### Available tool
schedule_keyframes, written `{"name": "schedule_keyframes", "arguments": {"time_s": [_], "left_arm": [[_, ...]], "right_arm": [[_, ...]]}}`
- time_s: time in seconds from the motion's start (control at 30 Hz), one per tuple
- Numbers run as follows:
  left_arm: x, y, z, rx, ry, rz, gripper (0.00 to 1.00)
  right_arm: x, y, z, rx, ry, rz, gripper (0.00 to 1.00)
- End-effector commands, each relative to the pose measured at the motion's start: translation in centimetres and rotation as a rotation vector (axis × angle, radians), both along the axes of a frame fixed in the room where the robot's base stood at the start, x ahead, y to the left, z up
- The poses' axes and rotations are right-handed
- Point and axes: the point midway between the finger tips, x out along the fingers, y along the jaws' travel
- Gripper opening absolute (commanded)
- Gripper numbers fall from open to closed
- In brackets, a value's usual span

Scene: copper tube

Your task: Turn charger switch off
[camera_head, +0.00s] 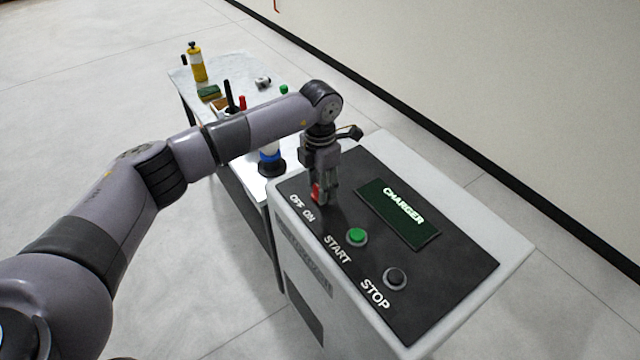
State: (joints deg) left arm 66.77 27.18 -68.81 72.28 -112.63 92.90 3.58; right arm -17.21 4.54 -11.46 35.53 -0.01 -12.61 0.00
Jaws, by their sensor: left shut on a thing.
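The charger (470,285) is a white box with a dark top panel and a green display (398,213) reading CHARGER. A red switch (315,192) sits at the panel's left end, above the OFF and ON labels (302,208). My left gripper (322,200) points down onto the panel and is shut on the red switch. Its fingers partly hide the switch, so I cannot tell whether it is turned to OFF or ON. A green START button (357,237) and a dark STOP button (395,278) are nearer on the panel. My right gripper is not in view.
A white table (222,72) behind the charger holds a yellow bottle (198,65), a sponge (208,92), a blue-and-white container (269,160) and other small items. A wall with a dark baseboard runs along the right. The floor at left is clear.

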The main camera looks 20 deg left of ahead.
Motion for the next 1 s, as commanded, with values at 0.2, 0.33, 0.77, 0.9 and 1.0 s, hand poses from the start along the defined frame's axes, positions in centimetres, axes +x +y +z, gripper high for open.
{"name": "schedule_keyframes", "arguments": {"time_s": [0.2,0.33,0.77,0.9,1.0], "left_arm": [[0.1,0.1,0.1,0.000,-0.002,0.003,0.50],[0.0,0.0,0.0,-0.001,-0.001,0.002,0.58],[0.1,0.0,1.3,-0.002,-0.004,0.001,0.58],[0.1,0.0,3.9,-0.001,-0.005,0.000,0.58],[0.1,0.0,6.1,0.000,-0.005,0.000,0.58]], "right_arm": [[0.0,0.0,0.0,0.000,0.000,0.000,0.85],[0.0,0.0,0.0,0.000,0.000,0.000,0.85],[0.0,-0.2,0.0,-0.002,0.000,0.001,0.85],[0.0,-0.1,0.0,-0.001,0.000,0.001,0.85],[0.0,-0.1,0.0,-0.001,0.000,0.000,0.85]]}}
